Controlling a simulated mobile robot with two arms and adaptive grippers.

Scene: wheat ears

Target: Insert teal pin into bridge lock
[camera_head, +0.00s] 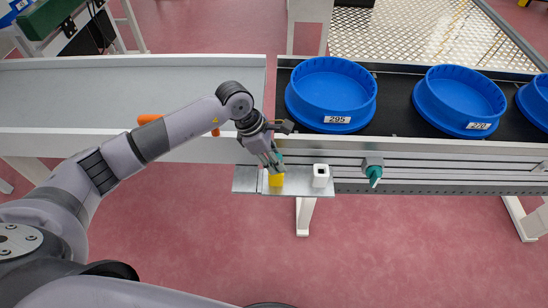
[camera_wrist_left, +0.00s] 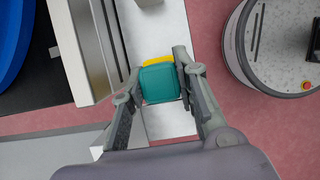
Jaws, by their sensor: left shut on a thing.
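My left gripper (camera_head: 275,164) is shut on a teal pin, a square-topped piece whose head (camera_wrist_left: 160,84) shows between the two fingers in the left wrist view. The pin is directly over a yellow socket piece (camera_head: 277,181) on a grey metal plate (camera_head: 300,189). A yellow edge (camera_wrist_left: 157,60) shows just beyond the pin's head in the wrist view. I cannot tell how far the pin is inside the yellow piece. Which part is the bridge lock is not clear. A white block with a dark square opening (camera_head: 321,176) stands to the right. My right gripper is not in view.
A teal knob on a grey bracket (camera_head: 374,172) sits on the rail further right. Blue round bins (camera_head: 331,93) stand on a black conveyor behind.

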